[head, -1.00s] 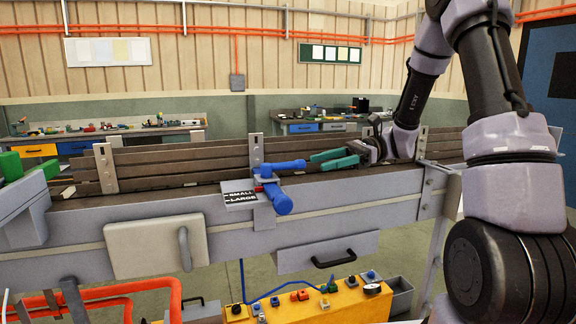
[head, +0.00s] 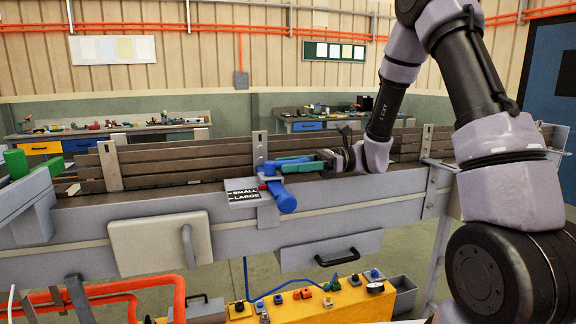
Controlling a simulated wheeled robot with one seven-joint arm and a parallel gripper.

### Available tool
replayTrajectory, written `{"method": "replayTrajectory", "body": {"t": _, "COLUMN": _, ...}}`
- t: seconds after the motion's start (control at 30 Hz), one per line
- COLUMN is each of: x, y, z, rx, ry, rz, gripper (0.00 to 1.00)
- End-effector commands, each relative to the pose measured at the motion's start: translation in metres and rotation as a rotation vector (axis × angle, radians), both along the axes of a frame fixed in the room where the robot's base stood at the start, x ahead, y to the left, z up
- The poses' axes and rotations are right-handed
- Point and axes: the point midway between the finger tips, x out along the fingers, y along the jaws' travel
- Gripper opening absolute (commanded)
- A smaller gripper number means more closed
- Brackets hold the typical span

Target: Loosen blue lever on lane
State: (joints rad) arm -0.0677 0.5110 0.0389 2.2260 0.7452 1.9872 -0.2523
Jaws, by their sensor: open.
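The blue lever (head: 286,200) is on the lane's near rail, beside the plate marked SMALL and LARGE (head: 243,192). Its lower end hangs in front of the rail. My gripper (head: 283,164) has teal fingers and comes in from the right. Its fingertips are at the lever's upper blue part, one finger above and one lower, and they overlap it in the head view. The fingers hide most of that upper part. The gripper is open; I cannot tell whether either finger touches the lever. A small red piece (head: 262,186) shows by the lever.
The lane's wooden side boards (head: 190,163) run behind the lever, with an upright metal bracket (head: 260,148) close to the fingertips. A green-topped part (head: 30,165) stands at far left. A yellow control box (head: 320,302) is below the lane.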

Motion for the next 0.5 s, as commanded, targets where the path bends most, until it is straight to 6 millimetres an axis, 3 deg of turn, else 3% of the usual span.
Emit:
{"method": "replayTrajectory", "body": {"t": 0.37, "x": -0.0020, "y": 0.0062, "z": -0.0001, "rx": -0.001, "ry": 0.000, "rz": 0.000, "gripper": 0.55}}
{"method": "replayTrajectory", "body": {"t": 0.5, "x": -0.0020, "y": 0.0061, "z": -0.0001, "rx": -0.001, "ry": -0.001, "rz": 0.000, "gripper": 0.01}}
